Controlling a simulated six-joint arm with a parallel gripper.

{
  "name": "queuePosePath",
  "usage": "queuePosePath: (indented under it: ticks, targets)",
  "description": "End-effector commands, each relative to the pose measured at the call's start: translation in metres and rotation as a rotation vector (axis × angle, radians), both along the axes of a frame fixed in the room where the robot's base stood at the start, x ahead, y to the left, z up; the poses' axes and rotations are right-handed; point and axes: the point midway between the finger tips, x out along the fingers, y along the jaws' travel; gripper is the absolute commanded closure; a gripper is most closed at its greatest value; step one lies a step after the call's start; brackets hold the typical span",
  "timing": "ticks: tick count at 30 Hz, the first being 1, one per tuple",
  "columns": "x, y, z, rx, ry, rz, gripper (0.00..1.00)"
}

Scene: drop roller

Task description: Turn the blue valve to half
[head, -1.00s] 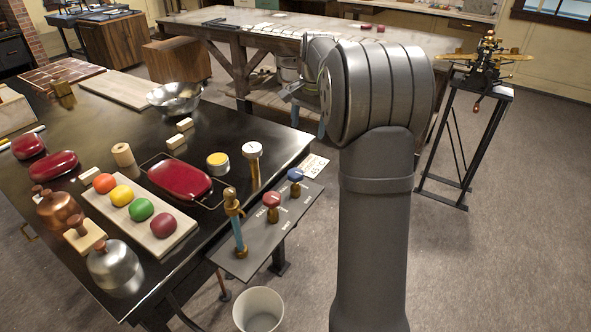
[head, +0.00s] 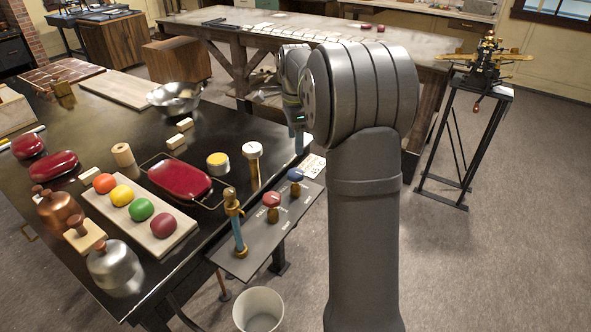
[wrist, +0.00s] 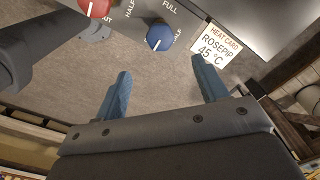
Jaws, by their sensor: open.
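The blue valve (head: 295,175) is a small round knob on the dark panel (head: 252,240) at the table's right edge. It shows near the top middle of the wrist view (wrist: 159,38), with a white pointer line on its face and FULL and HALF printed beside it. I cannot tell for sure which mark the line points at. My gripper (wrist: 160,68) is open and empty. In the wrist view its blue fingers are apart, with the valve beyond the tips and between them, not touched. In the head view my gripper (head: 299,138) hangs above and behind the valve.
A red valve (head: 272,199) stands beside the blue one and shows in the wrist view (wrist: 97,5). A heat card (wrist: 216,43) lies beside the blue valve. A white bucket (head: 258,310) stands below.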

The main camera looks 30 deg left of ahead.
Motion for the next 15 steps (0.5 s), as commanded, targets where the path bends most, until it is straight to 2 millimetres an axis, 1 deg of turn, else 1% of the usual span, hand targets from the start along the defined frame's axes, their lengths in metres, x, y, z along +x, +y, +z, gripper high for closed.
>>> queuePosePath:
  ticks: [1, 9, 12, 15]
  targets:
    - [0.000, 0.000, -0.012, -0.003, 0.004, 0.000, 0.34]
    - [0.000, 0.000, -0.070, -0.001, 0.002, 0.001, 0.34]
    - [0.000, 0.000, -0.088, 0.000, 0.001, 0.001, 0.34]
    - [0.000, 0.000, -0.100, 0.001, 0.001, 0.002, 0.34]
